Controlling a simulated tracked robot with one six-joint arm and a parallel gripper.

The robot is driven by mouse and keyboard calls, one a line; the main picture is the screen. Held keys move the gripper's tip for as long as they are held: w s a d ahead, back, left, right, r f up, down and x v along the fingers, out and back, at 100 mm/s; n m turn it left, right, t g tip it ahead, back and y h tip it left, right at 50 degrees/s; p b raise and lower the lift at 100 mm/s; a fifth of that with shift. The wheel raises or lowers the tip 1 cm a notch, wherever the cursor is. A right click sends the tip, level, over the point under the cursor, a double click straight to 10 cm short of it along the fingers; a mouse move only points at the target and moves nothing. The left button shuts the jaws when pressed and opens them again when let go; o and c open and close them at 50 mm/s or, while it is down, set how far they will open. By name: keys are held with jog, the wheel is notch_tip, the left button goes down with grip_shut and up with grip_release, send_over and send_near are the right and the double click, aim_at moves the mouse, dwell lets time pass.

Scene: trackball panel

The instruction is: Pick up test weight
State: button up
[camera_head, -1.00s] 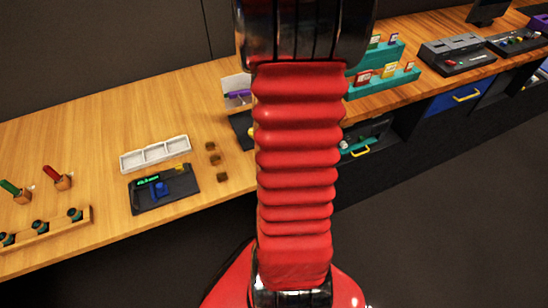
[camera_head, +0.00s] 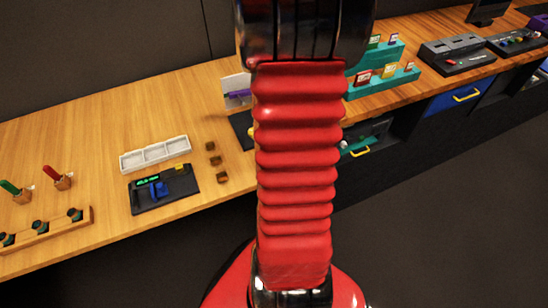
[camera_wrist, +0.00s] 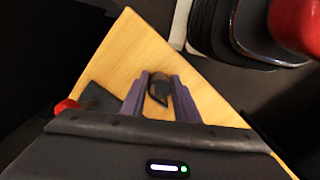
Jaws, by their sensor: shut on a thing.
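My gripper (camera_wrist: 159,95) shows in the wrist view with two purple-grey fingers. They are closed around a small dark rounded piece, which I take to be the test weight (camera_wrist: 159,88). Light wooden table shows around and beyond the fingertips. I cannot tell whether the weight touches the table. In the head view, my own red arm hides the gripper and the weight.
The wooden table (camera_head: 90,125) holds a white three-part tray (camera_head: 155,154), a black panel with a green display (camera_head: 172,198) and small brown blocks (camera_head: 215,160). Teal racks (camera_head: 378,82) stand to the right. A dark pad (camera_head: 241,130) is partly hidden by my arm.

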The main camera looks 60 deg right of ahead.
grip_shut()
jog(key=shift+r, duration=0.15)
notch_tip(320, 180, up, 10)
dwell(0.6)
dwell(0.4)
